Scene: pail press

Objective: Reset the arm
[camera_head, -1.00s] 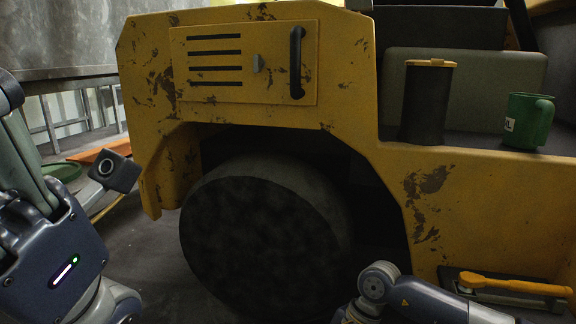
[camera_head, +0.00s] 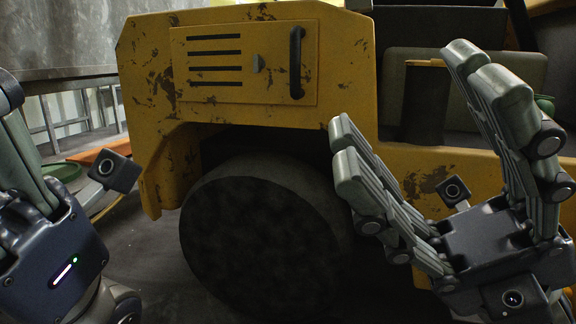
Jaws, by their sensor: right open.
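My right gripper (camera_head: 412,108) is raised at the right of the head view, in front of the yellow machine (camera_head: 230,110). Its fingers point up and stand wide apart, with nothing between them.
A large dark roller (camera_head: 260,240) sits under the yellow body. Grey floor (camera_head: 150,260) is open at the lower left.

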